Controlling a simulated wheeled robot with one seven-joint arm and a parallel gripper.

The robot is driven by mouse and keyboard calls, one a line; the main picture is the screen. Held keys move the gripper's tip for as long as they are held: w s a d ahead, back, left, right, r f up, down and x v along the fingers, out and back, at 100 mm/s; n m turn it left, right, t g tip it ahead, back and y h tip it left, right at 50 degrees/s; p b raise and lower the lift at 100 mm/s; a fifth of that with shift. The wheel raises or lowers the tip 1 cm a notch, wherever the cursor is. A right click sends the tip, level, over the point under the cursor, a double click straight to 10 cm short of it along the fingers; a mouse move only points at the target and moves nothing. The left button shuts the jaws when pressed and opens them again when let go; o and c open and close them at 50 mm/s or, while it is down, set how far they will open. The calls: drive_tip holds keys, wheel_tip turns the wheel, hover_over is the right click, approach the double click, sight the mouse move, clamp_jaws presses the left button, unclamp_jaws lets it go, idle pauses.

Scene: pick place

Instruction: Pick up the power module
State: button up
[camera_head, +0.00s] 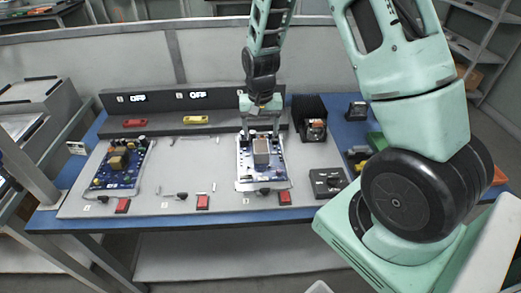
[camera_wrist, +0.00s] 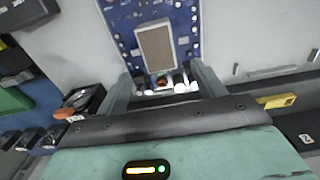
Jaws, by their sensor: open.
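A blue circuit board (camera_head: 247,172) lies on the grey work panel, right of its middle. A block with a tan-grey top (camera_head: 261,148) stands on it; this may be the power module, but I cannot be sure. My gripper (camera_head: 261,131) is open above the back part of this board, fingers pointing down. In the wrist view my gripper (camera_wrist: 161,74) has its fingers apart on either side of the board's near end, with the block (camera_wrist: 155,47) beyond them. Nothing is held. I cannot tell the exact height of the fingertips above the board.
A second blue board (camera_head: 128,174) lies at the left. A black holder with an orange-marked part (camera_head: 314,130) stands right of my gripper. A raised dark ledge (camera_head: 160,127) runs along the back with red and yellow pieces. Red switches (camera_head: 203,202) line the front edge.

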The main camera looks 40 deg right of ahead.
sight(260, 142)
drive_tip(key=shift+f+p, duration=0.55)
drive_tip(key=shift+f, duration=2.6)
drive_tip(key=shift+w, duration=0.1)
clamp_jaws()
